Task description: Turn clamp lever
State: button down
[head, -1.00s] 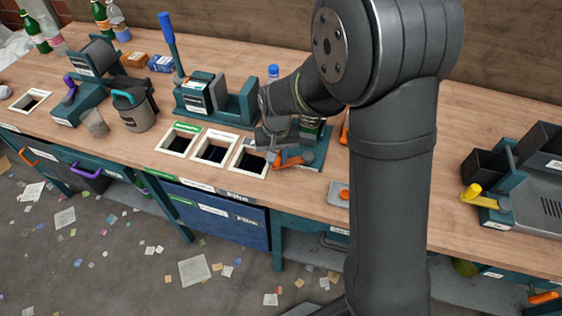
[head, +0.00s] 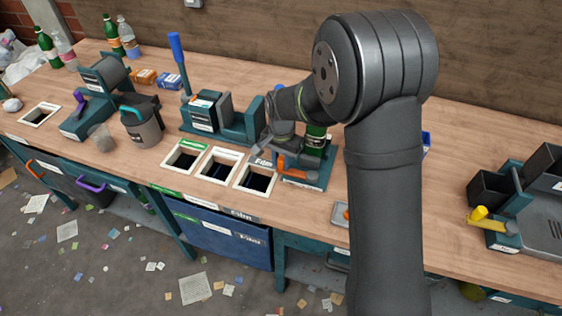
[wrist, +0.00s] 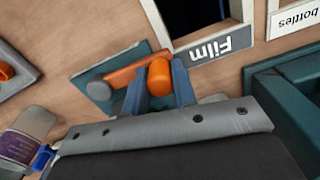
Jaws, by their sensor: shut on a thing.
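The clamp lever is an orange bar (wrist: 138,66) with an upright orange knob (wrist: 159,77), on a grey pivot (wrist: 98,91) over a teal base. In the head view the lever (head: 297,176) lies at the front of the clamp base, right of the film opening. In the head view my gripper (head: 279,152) is partly hidden by my wrist.
The white-rimmed film opening (head: 239,184) is just left of the clamp. A teal fixture (head: 249,118) stands behind the openings. Bare bench (head: 447,157) is free right of my arm.

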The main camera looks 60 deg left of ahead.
jog(key=shift+w+a+r, duration=0.1)
dwell(0.3)
jog(key=c, duration=1.2)
grip_release()
jog(key=shift+o, duration=0.2)
notch_tip(320, 180, up, 17)
jog(key=shift+r, duration=0.15)
notch_tip(320, 180, down, 18)
jog(key=shift+r, duration=0.25)
